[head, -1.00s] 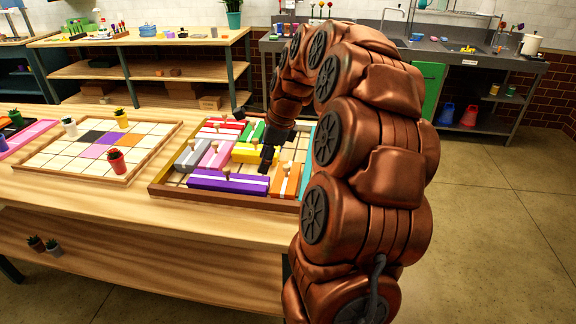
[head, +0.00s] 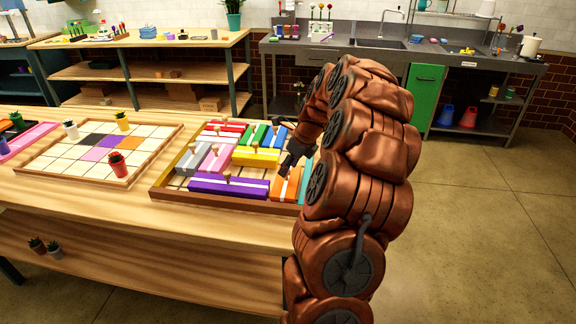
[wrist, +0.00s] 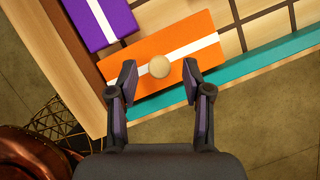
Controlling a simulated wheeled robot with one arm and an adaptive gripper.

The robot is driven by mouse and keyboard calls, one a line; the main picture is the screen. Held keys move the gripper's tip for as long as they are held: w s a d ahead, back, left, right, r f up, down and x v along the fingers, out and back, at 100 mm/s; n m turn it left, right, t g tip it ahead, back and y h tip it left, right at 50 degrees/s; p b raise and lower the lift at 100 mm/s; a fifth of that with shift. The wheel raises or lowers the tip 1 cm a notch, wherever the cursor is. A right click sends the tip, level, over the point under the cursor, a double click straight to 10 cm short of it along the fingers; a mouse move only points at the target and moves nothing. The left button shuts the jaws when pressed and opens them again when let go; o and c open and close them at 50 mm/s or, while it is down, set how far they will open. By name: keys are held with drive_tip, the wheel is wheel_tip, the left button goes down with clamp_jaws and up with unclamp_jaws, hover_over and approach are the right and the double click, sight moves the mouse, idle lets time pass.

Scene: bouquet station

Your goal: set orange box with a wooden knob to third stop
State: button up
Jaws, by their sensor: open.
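The orange box (head: 277,187) with a white stripe lies at the front right of the wooden sliding tray (head: 172,190), beside the purple box. In the wrist view the orange box (wrist: 202,49) runs at a slant, with its round wooden knob (wrist: 159,67) on the stripe. My gripper (wrist: 160,70) is open, one fingertip on each side of the knob, with gaps visible. I cannot tell the height of the fingertips over the box. In the head view my gripper (head: 289,165) is partly hidden by my arm. Stop marks are not clear.
The purple box (head: 228,185) lies left of the orange box; a yellow box (head: 256,157) lies behind. Several other coloured boxes fill the tray. A teal strip (wrist: 262,60) edges the tray's right side. Bare grid floor shows past the orange box's far end.

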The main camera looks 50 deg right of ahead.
drive_tip(key=shift+w+a+f, duration=0.1)
drive_tip(key=shift+w+f, duration=0.15)
drive_tip(key=shift+f, duration=0.3)
drive_tip(key=shift+c, duration=0.4)
clamp_jaws()
